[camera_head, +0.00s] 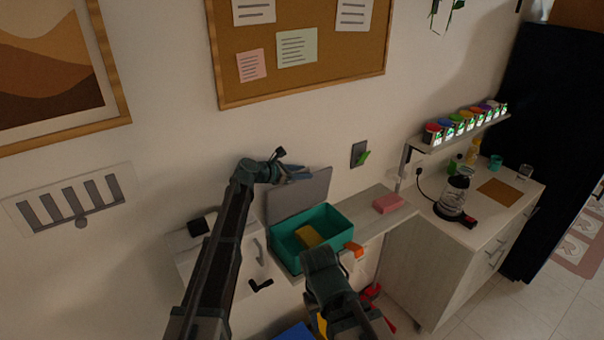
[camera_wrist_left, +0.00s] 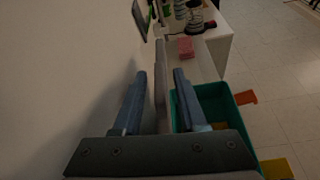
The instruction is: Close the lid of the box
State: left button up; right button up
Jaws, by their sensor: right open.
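The teal box (camera_head: 337,222) stands on a pale shelf below the corkboard, with its grey lid (camera_head: 310,190) raised roughly upright at the wall side. A yellow item (camera_head: 308,237) lies inside it. My left gripper (camera_head: 298,174) is at the lid's upper edge. In the left wrist view its fingers (camera_wrist_left: 158,85) are open, with the lid's thin edge (camera_wrist_left: 160,75) between them and gaps visible on both sides. The box (camera_wrist_left: 222,100) is to their right there. My right gripper (camera_head: 320,256) is open at the front of the box, hiding part of its rim; its fingertips are unclear.
An orange piece (camera_head: 353,250) sticks out beside the box's right front. A pink block (camera_head: 389,203) lies on the shelf to the right. Further right are a coffee maker (camera_head: 454,196) and a rack of spice jars (camera_head: 465,124). The wall is close behind the lid.

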pick_arm(q)
grip_shut()
dwell(1.2)
